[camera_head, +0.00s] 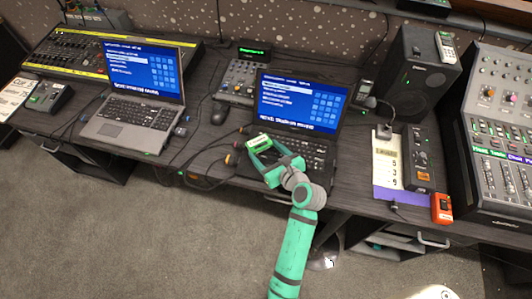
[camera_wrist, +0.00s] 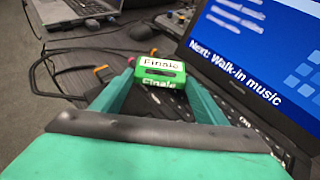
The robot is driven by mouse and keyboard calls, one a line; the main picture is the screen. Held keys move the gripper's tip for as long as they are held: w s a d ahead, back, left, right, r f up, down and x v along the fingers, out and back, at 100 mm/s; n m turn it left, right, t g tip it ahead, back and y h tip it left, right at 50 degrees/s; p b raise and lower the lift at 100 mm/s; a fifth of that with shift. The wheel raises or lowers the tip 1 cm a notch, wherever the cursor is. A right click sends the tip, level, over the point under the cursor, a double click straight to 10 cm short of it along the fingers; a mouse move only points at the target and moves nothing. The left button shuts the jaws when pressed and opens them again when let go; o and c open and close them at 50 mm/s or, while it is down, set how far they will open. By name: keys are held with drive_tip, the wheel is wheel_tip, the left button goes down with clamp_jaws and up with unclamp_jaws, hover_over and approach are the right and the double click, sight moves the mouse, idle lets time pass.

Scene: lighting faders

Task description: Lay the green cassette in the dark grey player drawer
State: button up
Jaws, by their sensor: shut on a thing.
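The green cassette (camera_head: 259,142) has a white label and is at the tip of my gripper (camera_head: 263,151), over the edge of the right laptop. In the wrist view the cassette (camera_wrist: 159,72) shows its label "Finale" and sits between the two green fingers of my gripper (camera_wrist: 160,88). My gripper is shut on it. The cassette appears held above the desk near the laptop's keyboard. I cannot make out for sure which thing is the dark grey player drawer.
The right laptop (camera_head: 300,103) stands open beside my gripper; the left laptop (camera_head: 145,85) is farther left. Cables run across the desk between them. A black speaker (camera_head: 415,70), an orange box (camera_head: 443,208) and a large mixing console (camera_head: 500,110) stand at the right.

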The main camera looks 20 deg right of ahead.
drive_tip(key=shift+f, duration=0.6)
drive_tip(key=shift+f, duration=0.1)
drive_tip(key=shift+f, duration=0.3)
drive_tip(key=shift+f, duration=0.2)
